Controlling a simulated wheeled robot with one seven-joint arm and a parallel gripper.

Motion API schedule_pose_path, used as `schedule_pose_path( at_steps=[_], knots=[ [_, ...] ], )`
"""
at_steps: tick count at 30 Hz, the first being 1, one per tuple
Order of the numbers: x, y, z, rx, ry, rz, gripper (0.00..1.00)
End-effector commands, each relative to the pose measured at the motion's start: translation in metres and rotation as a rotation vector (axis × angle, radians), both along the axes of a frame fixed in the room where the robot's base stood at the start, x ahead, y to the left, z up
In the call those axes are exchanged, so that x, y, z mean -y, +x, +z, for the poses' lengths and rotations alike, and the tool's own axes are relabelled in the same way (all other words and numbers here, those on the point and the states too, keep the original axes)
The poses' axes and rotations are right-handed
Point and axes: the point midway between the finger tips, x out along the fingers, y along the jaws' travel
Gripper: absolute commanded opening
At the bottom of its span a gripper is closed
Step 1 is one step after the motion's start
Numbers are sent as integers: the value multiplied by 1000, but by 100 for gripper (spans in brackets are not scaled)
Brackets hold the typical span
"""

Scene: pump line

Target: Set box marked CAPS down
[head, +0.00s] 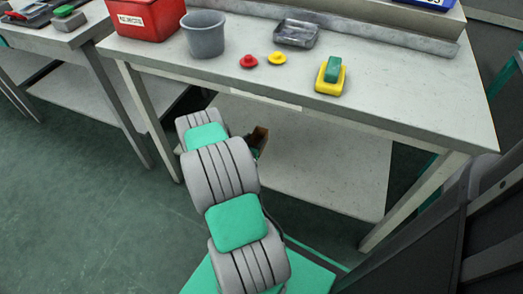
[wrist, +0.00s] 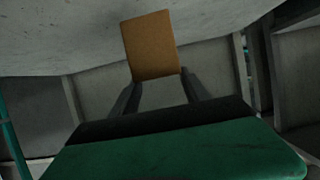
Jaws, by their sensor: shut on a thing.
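A plain brown box (wrist: 152,45) stands out between the fingertips of my gripper (wrist: 158,78) in the wrist view. My gripper is shut on it. No CAPS marking shows on the face I see. In the head view a small part of the brown box (head: 259,138) shows to the right of my arm, below the front edge of the tabletop and over the lower shelf. My arm hides most of the gripper there. I cannot tell whether the box touches the shelf.
The bench's lower shelf (head: 320,180) is bare to the right. On the tabletop (head: 400,100) are a red bin (head: 147,18), a grey bucket (head: 204,36), red (head: 249,61) and yellow (head: 277,58) knobs, a metal tray (head: 297,33) and a yellow-green part (head: 331,76). Bench legs stand either side.

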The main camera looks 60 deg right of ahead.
Motion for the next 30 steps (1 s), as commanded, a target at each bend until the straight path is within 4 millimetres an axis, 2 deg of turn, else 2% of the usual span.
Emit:
schedule_pose_path(
  at_steps=[1,8,12,24,25,30],
  knots=[
    [9,-4,-16,0,0,-5,9],
    [29,-10,-37,0,-1,-4,9],
    [30,-11,-66,-2,0,-2,9],
    [30,-11,-71,1,-1,-4,9],
    [30,-11,-69,1,-1,-4,56],
    [30,-11,-69,0,-1,-4,70]
  ],
)
